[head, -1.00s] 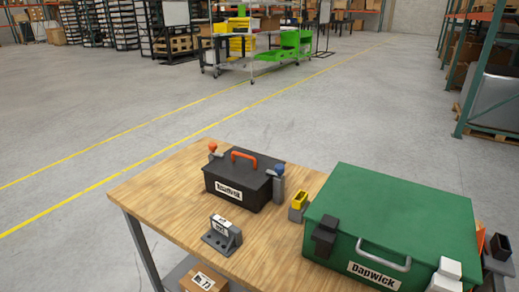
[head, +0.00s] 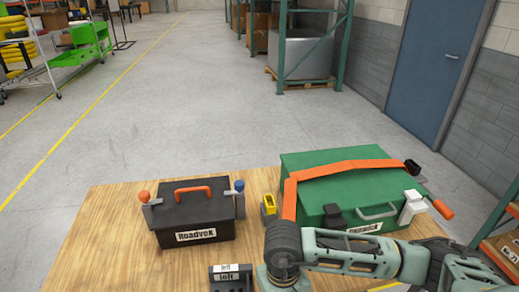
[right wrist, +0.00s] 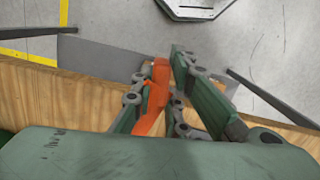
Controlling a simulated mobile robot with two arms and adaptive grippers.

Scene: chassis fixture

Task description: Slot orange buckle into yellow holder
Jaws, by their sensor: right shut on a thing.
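An orange strap (head: 340,168) runs over the lid of the green box and comes down at its left front. Its lower end goes out of sight behind my right wrist in the head view. The yellow holder (head: 268,204) stands left of the green box, close to the strap's lower end. My right gripper (right wrist: 163,82) is shut on an orange piece (right wrist: 154,100), seen between its fingers in the right wrist view. In the head view my right arm hides the fingers, so the gap between the orange piece and the holder cannot be told. My left gripper is out of view.
The green box (head: 300,172) has a black latch (head: 334,216) and a white latch (head: 412,206). A black toolbox (head: 190,215) stands to the left. The wooden table (head: 100,245) is clear at left.

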